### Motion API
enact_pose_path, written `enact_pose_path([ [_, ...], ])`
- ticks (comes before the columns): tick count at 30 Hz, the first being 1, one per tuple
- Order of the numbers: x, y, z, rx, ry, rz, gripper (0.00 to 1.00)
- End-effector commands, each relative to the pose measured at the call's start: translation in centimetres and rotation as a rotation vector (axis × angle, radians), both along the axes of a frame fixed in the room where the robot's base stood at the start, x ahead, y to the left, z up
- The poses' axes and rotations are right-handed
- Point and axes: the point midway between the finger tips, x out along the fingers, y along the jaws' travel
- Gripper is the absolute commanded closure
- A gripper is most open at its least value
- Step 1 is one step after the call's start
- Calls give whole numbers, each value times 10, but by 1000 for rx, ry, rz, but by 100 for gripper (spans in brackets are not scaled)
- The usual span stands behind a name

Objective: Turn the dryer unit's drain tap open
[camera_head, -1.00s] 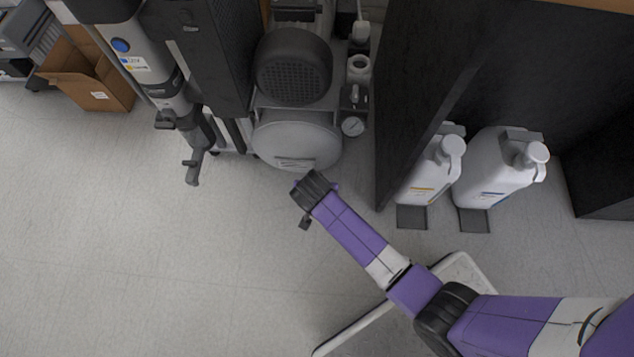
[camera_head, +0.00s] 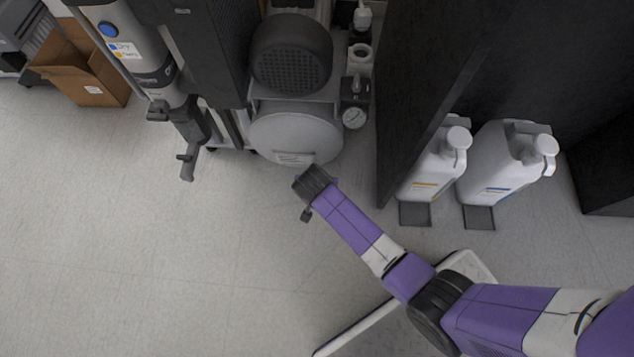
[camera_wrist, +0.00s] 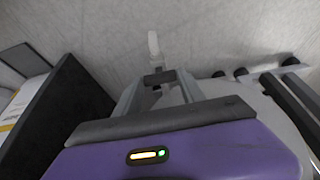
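The dryer unit (camera_head: 145,62) is a tall grey column with a blue round mark and a label, at the upper left of the head view. A dark lever-like fitting (camera_head: 188,165), which looks like its drain tap, hangs at its lower end. I cannot tell whether that is finger pads meeting. A small pale upright thing (camera_wrist: 153,43) shows beyond the tips, unidentified.
The compressor's round grey tank (camera_head: 296,137) and a pressure gauge (camera_head: 354,118) lie just beyond my wrist. A dark panel (camera_head: 412,95) and white jugs (camera_head: 505,165) stand to the right. An open cardboard box (camera_head: 98,82) is at far left. The floor at lower left is clear.

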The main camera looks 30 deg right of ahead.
Motion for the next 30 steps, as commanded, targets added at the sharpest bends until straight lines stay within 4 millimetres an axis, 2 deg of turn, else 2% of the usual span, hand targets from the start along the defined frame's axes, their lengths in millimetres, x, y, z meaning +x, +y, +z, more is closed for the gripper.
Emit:
enact_pose_path([
  [1,0,0,0,0,0,0,86],
  [2,0,0,0,0,0,0,92],
  [3,0,0,0,0,0,0,93],
  [14,-1,-1,3,-1,-1,77,93],
  [30,-2,-7,4,1,-1,531,93],
])
